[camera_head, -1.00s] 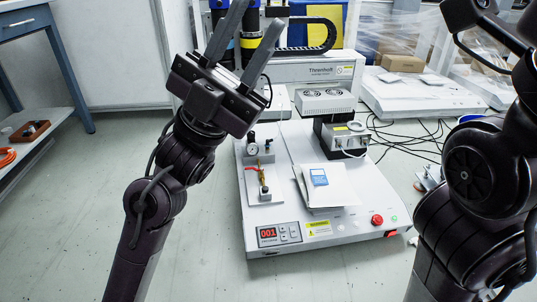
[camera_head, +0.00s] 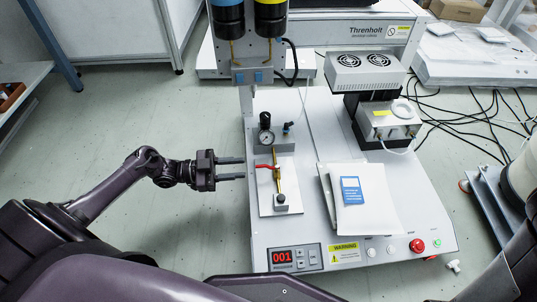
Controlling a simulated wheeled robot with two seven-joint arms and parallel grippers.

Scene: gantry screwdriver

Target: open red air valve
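The red air valve handle (camera_head: 267,166) sits on a brass pipe (camera_head: 276,180) on a small white plate (camera_head: 266,205) at the left of the machine. The handle points left, across the pipe. My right gripper is not visible; only part of my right arm shows at the lower right.
The white machine base (camera_head: 410,215) carries a display reading 001 (camera_head: 283,257), a red knob (camera_head: 417,245), papers with a blue card (camera_head: 351,190) and a grey box (camera_head: 388,122). Two dark cylinders (camera_head: 228,20) hang above the gauge. Black cables lie on the floor at right.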

